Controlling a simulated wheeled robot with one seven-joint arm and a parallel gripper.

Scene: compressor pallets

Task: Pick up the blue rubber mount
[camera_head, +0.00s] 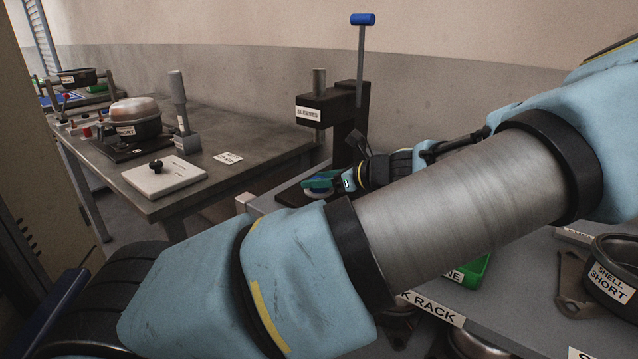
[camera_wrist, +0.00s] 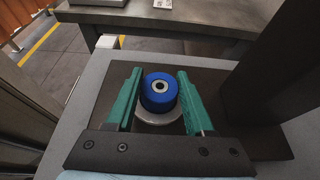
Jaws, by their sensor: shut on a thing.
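The blue rubber mount (camera_wrist: 151,99) is a short blue cylinder with a metal ring and dark hole in its top. It stands upright in the wrist view, over a round silver disc (camera_wrist: 158,118) on a dark plate. My gripper (camera_wrist: 158,78) has its green fingers on the mount's left and right sides and is shut on it. I cannot tell whether the mount touches the disc. In the head view my gripper (camera_head: 322,181) is low at the press, and my arm hides much around it.
The press (camera_head: 345,121) labelled "SLEEVES" has a blue-tipped lever and rises close to my gripper; its dark column (camera_wrist: 272,75) stands at right in the wrist view. A workbench (camera_head: 222,172) is at left. A "SHELL SHORT" pot (camera_head: 612,283) sits at right.

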